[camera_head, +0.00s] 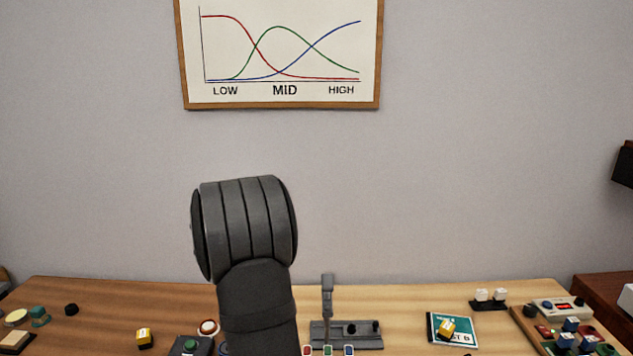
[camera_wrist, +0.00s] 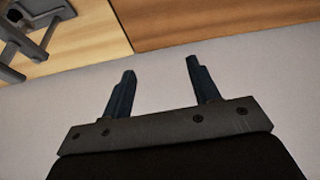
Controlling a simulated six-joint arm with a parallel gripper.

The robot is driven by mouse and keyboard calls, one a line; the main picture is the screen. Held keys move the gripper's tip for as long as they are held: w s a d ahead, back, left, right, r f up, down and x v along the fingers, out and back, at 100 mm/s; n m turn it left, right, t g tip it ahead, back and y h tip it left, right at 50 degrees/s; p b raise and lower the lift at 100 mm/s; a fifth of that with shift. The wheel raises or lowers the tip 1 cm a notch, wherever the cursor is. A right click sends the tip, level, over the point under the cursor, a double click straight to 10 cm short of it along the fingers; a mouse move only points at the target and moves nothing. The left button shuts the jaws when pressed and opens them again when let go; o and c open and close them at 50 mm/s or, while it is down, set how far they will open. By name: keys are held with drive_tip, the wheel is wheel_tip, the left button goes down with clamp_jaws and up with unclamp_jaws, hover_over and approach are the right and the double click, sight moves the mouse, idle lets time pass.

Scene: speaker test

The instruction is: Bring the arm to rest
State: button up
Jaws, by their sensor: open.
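My arm rises in the middle of the head view, a thick dark grey link in front of the wall. My gripper shows in the wrist view (camera_wrist: 158,85). Its two dark fingers stand apart with nothing between them, against a plain pale grey surface. The wooden table edge lies beyond the fingertips there. My gripper cannot be made out in the head view.
A grey device with an upright post (camera_head: 327,300) stands on the table (camera_head: 270,345) just right of my arm. Small parts crowd the right end.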

drive_tip(key=d+m, duration=0.2)
drive_tip(key=d, duration=0.7)
drive_tip(key=shift+w+d+h, duration=0.3)
drive_tip(key=shift+h, duration=0.1)
drive_tip(key=shift+r, duration=0.1)
